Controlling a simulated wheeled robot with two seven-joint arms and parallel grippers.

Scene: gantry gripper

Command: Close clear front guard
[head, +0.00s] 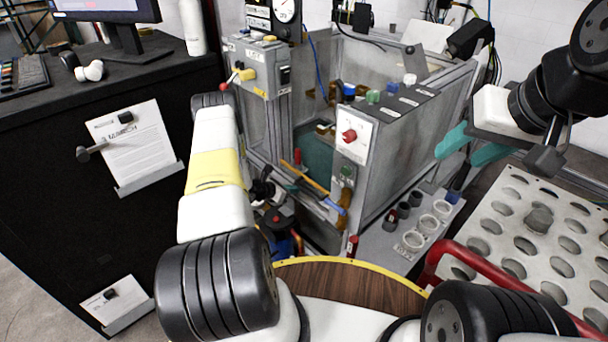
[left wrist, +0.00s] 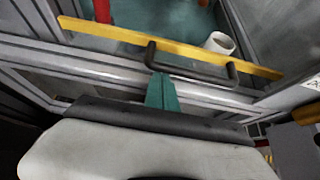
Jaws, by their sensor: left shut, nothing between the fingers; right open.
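The front of the grey metal-framed machine (head: 400,140) holds a yellow bar (head: 305,177), slanting across its opening. In the left wrist view the yellow bar (left wrist: 110,32) carries a dark U-shaped handle (left wrist: 192,66). The bar seems to be the edge of the clear front guard; its see-through pane is hard to make out. My left gripper (left wrist: 161,92) is shut and empty, its teal fingertips right by the handle's left end; I cannot tell whether they touch. In the head view my left wrist mostly hides them. My right gripper (head: 468,146) is open and empty, right of the machine.
Inside the machine is a teal surface (head: 317,157); a white cup (left wrist: 219,42) shows beyond the bar. A control box with a red knob (head: 349,136) stands right of the opening. A perforated tray (head: 520,230) with a red rail (head: 500,285) lies at right.

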